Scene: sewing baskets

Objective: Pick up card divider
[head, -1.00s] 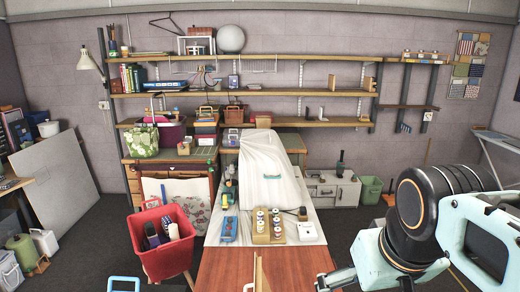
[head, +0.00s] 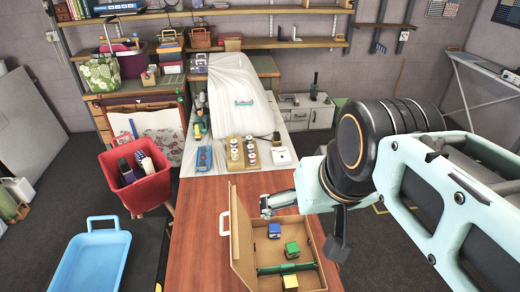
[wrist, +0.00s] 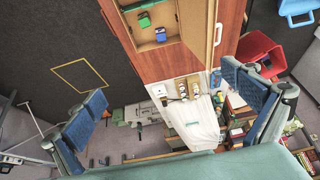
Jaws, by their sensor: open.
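An open cardboard box (head: 236,250) stands on the wooden table, its lid tilted up on the left. A dark green strip (head: 272,270), which looks like the card divider, lies across the box's inside. A blue block (head: 274,230), a green block (head: 292,249) and a yellow block (head: 290,282) sit in the box. My gripper (head: 270,205) is open and empty above the box's far right side, apart from the strip. In the wrist view my gripper (wrist: 165,82) has its two blue fingers wide apart. The box (wrist: 190,25) is at the top there, partly cut off.
Spools in a wooden rack (head: 235,165) and a blue tray (head: 204,158) stand farther back on the table. A white cloth (head: 238,100) covers something behind them. A red bin (head: 137,190) and a light blue tray (head: 100,262) are at the left. The table left of the box is clear.

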